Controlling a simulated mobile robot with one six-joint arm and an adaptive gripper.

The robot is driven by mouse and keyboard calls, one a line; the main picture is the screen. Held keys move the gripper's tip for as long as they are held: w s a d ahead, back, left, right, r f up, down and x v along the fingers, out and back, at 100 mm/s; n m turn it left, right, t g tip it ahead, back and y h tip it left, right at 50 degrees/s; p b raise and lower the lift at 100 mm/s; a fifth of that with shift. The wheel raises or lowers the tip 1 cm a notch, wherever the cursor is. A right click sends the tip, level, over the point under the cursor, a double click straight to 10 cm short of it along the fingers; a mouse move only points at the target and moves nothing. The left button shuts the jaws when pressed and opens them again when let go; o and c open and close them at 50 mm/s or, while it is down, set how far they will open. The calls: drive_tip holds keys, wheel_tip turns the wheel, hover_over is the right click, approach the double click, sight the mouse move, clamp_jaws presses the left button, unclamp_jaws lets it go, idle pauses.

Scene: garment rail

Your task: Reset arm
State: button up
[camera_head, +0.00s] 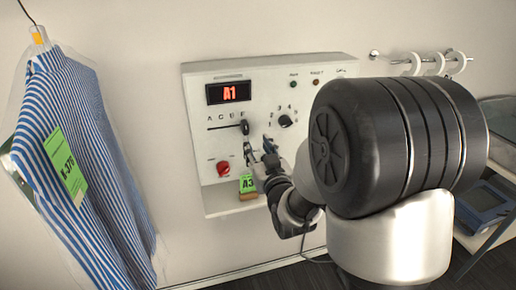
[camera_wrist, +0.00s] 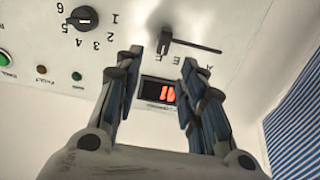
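My gripper (camera_head: 258,150) is in front of the white control panel (camera_head: 325,68), below its slider and dial in the head view. In the wrist view my gripper (camera_wrist: 162,58) has its two fingers apart with nothing held between them. The black slider knob (camera_wrist: 165,38) shows beyond the gap between the fingertips; I cannot tell whether they touch it. In the head view the slider knob (camera_head: 244,127) is at the right end of its slot. My arm hides the panel's lower right.
A striped shirt (camera_head: 85,150) with a green tag (camera_head: 64,165) hangs at the left. The panel has a numbered dial (camera_head: 285,121), a red switch (camera_head: 223,168) and a green A3 tag (camera_head: 247,184) low down. A rail with white rings (camera_head: 437,64) is at upper right.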

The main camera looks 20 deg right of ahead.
drive_tip(key=s+a+f+g, duration=0.1)
drive_tip(key=s+g, duration=0.5)
drive_tip(key=s, duration=1.1)
drive_tip(key=s+a+f+g, duration=0.1)
drive_tip(key=s+a+g, duration=0.2)
drive_tip(key=s, duration=1.5)
drive_tip(key=g, duration=0.4)
drive_tip(key=shift+s, duration=0.3)
drive_tip(key=shift+o, duration=0.2)
idle(0.5)
